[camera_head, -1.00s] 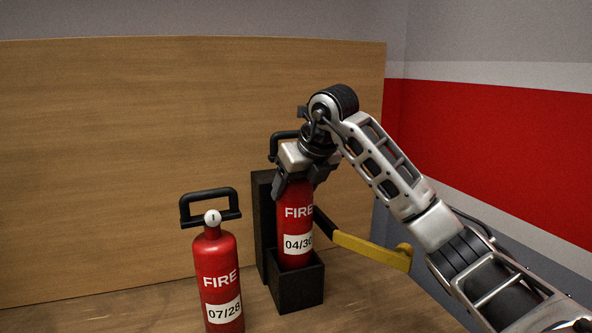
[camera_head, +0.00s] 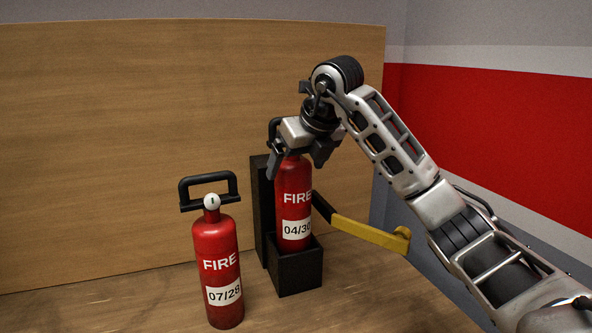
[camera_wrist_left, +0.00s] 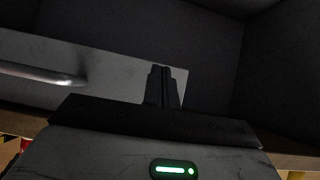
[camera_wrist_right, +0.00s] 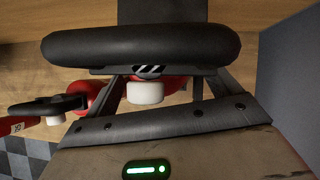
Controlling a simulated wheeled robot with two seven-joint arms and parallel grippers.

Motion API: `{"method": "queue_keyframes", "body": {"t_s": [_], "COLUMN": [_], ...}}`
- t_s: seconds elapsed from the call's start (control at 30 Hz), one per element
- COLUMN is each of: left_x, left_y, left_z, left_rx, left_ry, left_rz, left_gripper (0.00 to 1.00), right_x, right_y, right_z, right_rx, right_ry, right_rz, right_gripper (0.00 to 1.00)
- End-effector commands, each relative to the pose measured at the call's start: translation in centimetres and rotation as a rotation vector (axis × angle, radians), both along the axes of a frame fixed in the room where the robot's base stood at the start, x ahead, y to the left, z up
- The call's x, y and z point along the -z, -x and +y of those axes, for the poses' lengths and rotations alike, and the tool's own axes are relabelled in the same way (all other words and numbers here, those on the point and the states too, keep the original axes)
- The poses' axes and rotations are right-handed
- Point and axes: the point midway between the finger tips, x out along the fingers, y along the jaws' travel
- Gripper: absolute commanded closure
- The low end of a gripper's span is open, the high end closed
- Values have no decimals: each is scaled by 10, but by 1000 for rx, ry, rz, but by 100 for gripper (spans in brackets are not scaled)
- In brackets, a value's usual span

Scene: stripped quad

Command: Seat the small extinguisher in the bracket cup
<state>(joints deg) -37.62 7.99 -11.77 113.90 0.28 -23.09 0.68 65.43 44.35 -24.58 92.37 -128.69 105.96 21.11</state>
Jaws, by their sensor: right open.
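A red extinguisher labelled 04/30 (camera_head: 295,205) stands upright in the black bracket cup (camera_head: 298,272); the cup wall hides its base. A yellow strap arm (camera_head: 360,232) sticks out to the right, clear of its front. My right gripper (camera_head: 297,162) is open around the extinguisher's top, a finger on either side. In the right wrist view its black handle (camera_wrist_right: 140,45) and white gauge (camera_wrist_right: 145,92) lie between the fingers; contact cannot be told. My left gripper (camera_wrist_left: 165,88) is outside the head view; in its wrist view its fingers are together and empty.
A second red extinguisher (camera_head: 217,262), its label beginning 07, stands upright on the wooden tabletop (camera_head: 120,300), left of the cup. A wooden back panel (camera_head: 130,130) rises behind. The tabletop at the far left is clear.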

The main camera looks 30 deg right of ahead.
Motion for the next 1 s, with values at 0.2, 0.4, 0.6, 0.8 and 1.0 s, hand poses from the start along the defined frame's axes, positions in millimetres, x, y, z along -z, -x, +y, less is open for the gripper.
{"method": "queue_keyframes", "body": {"t_s": [0.2,0.4,0.6,0.8,1.0], "left_x": [1,-6,-5,1,1], "left_y": [-1,-2,-1,1,1], "left_z": [-1,-2,-2,-1,-1], "left_rx": [1,1,2,2,2], "left_ry": [3,5,4,0,0], "left_rz": [-3,-9,-8,4,3], "left_gripper": [100,100,100,100,100], "right_x": [-42,-74,-84,-84,-84], "right_y": [27,46,54,55,54], "right_z": [0,0,1,1,1], "right_rx": [1,2,2,1,1], "right_ry": [2,4,1,1,1], "right_rz": [-7,-5,-2,0,0], "right_gripper": [11,11,11,11,11]}}
